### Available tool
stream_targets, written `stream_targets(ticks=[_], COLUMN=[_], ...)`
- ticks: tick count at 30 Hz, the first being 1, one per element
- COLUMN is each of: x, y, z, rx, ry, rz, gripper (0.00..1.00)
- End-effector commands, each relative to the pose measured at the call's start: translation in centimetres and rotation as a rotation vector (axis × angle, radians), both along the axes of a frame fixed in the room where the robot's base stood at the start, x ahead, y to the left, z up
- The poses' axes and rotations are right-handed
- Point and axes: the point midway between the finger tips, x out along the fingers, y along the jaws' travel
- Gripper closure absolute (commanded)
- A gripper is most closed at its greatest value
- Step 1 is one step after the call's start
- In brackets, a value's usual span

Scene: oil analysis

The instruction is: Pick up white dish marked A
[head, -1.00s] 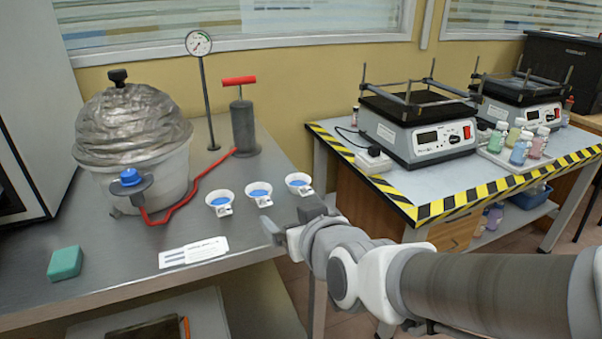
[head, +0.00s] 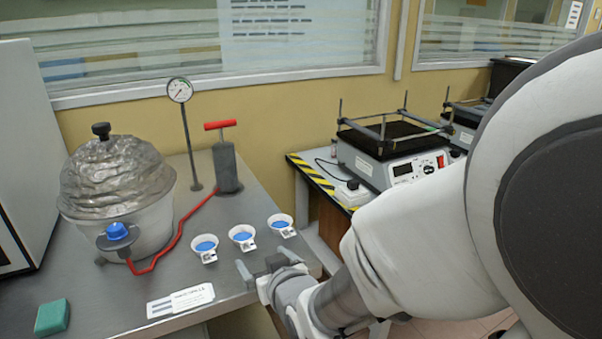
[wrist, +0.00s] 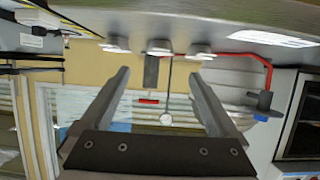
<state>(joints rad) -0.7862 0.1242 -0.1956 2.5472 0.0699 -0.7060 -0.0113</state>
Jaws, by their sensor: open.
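Three small white dishes with blue contents and white tags stand in a slanting row on the metal bench: a left dish (head: 205,244), a middle dish (head: 242,233) and a right dish (head: 281,221). The tag letters are too small to read, so I cannot tell which is dish A. My gripper (head: 266,264) is open and empty, just in front of the middle and right dishes near the bench's right edge. In the upside-down wrist view, the dishes show edge-on at the top, the middle one (wrist: 160,48) between my fingers (wrist: 158,76).
A foil-topped vessel (head: 118,190) with a red hose stands left on the bench. A hand pump (head: 226,168) and gauge stand (head: 187,130) are behind the dishes. A paper label (head: 180,300) and green block (head: 52,317) lie in front. A hotplate table stands to the right.

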Motion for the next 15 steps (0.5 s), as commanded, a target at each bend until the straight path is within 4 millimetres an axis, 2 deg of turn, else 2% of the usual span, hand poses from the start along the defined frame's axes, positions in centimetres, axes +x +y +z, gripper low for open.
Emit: stream_targets(ticks=[3,6,15], x=[0.1,1.8,5.5], y=[0.1,1.2,3.3], z=[0.2,-1.4,-3.0], rx=[-0.002,0.0,0.001], ry=[0.006,0.002,0.002], rz=[0.005,0.006,0.005], gripper=[0.05,0.05,0.05])
